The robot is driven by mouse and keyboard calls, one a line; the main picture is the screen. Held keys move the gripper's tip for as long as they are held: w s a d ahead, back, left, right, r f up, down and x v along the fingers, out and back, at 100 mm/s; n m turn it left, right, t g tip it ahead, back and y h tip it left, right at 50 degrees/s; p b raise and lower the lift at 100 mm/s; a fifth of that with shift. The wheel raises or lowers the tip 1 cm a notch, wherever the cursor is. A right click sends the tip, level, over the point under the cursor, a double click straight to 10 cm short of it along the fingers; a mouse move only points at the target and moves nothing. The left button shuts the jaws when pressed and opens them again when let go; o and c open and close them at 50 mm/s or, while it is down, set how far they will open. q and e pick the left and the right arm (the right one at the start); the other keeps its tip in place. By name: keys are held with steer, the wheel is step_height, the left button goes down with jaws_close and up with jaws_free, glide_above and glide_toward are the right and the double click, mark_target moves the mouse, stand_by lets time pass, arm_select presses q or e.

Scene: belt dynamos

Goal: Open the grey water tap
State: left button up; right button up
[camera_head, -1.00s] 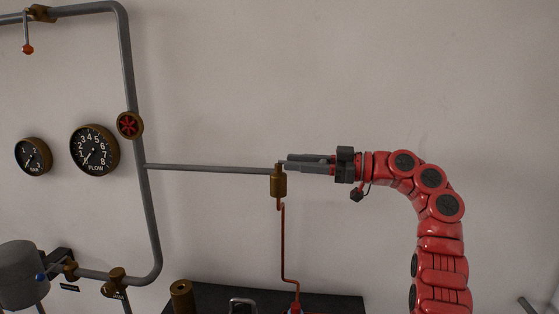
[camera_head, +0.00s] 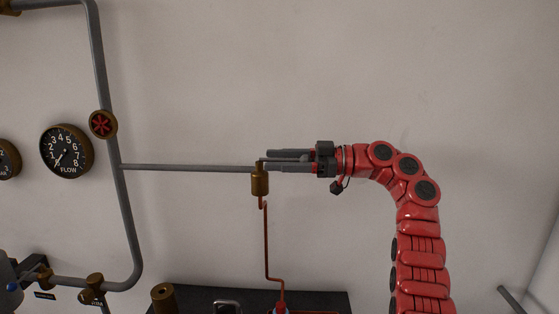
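In the head view a brass valve body (camera_head: 260,183) sits at the right end of a thin grey pipe. A small grey lever (camera_head: 261,160) stands on top of it; this looks like the grey tap. My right gripper (camera_head: 268,160) comes in from the right at the lever's height, its two grey fingers level, one above the other. The fingers are a narrow gap apart, their tips at the top of the valve. Whether they press on the lever is too small to tell.
A copper tube (camera_head: 266,240) runs down from the valve to a dark bench (camera_head: 320,298). A red handwheel (camera_head: 103,124) and a flow gauge (camera_head: 67,151) are on the left. A brass cylinder (camera_head: 163,298) stands on the bench. The wall above the gripper is clear.

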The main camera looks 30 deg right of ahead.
steer(key=shift+s+d, duration=0.1)
steer(key=p+v, duration=1.5)
steer(key=v, duration=0.2)
stand_by(0.4)
steer(key=shift+s, duration=0.15)
stand_by(0.3)
